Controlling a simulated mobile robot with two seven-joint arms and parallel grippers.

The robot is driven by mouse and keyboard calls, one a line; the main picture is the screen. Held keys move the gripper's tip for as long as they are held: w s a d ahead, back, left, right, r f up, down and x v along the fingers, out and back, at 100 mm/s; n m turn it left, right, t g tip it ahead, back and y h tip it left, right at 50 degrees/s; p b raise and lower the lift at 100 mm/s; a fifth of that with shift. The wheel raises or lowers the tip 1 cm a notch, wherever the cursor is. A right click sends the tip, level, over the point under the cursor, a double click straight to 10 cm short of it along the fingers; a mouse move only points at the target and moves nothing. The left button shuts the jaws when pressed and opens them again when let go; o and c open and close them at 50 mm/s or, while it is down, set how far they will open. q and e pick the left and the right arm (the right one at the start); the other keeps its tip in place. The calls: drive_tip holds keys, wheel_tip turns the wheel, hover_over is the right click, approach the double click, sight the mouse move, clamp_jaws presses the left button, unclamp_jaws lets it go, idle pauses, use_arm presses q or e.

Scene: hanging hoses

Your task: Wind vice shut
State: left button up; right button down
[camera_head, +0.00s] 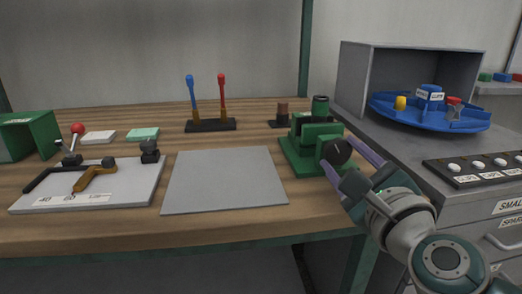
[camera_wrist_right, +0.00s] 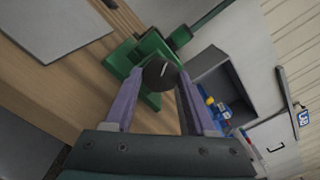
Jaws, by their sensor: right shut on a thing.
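The green vice (camera_head: 302,160) stands at the right end of the wooden bench, with a round black knob (camera_head: 338,152) on its front face. The knob has a pale mark on it. My right gripper (camera_head: 341,156) reaches in from the lower right, with its purple fingers on either side of the knob, shut on it. In the right wrist view the knob (camera_wrist_right: 160,73) sits between the fingertips, with the green vice body (camera_wrist_right: 143,52) behind it. The gap between the vice jaws cannot be made out clearly. My left gripper is not in view.
A grey mat (camera_head: 225,182) lies left of the vice. A white board (camera_head: 105,190) with a tool lies farther left. A rack (camera_head: 210,125) with blue and red-tipped tools stands behind. A blue carousel (camera_head: 430,113) and a button strip (camera_head: 480,168) are on the right cabinet.

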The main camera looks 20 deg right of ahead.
drive_tip(key=shift+c, duration=1.1)
unclamp_jaws()
drive_tip(key=v, duration=1)
